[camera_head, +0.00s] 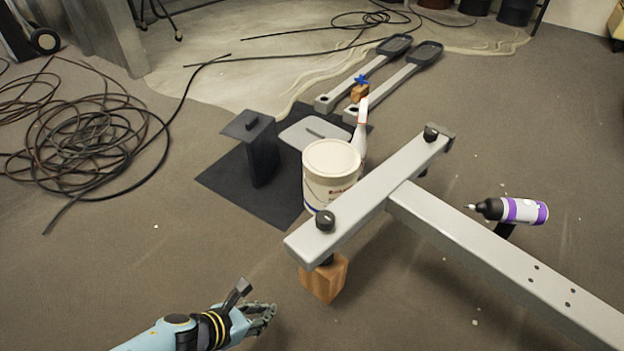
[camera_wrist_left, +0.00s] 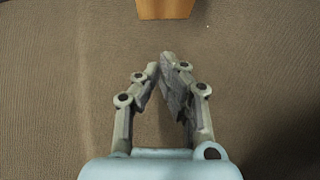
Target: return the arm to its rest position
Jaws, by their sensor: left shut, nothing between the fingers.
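My left gripper (camera_head: 262,314) is at the bottom of the head view, on a light blue arm that comes in from the left. It is low over the brown floor, to the left of and in front of the wooden block (camera_head: 323,279). In the left wrist view its fingers (camera_wrist_left: 166,72) come close together at the tips, with nothing held between them. The wooden block shows at the top edge of the left wrist view (camera_wrist_left: 165,8), apart from the fingers. My right gripper does not show in either view.
A grey T-shaped beam (camera_head: 470,240) with black knobs stands on wooden blocks at right. Behind it are a white bucket (camera_head: 331,168) and a dark mat (camera_head: 226,187). Floor left of my gripper is clear.

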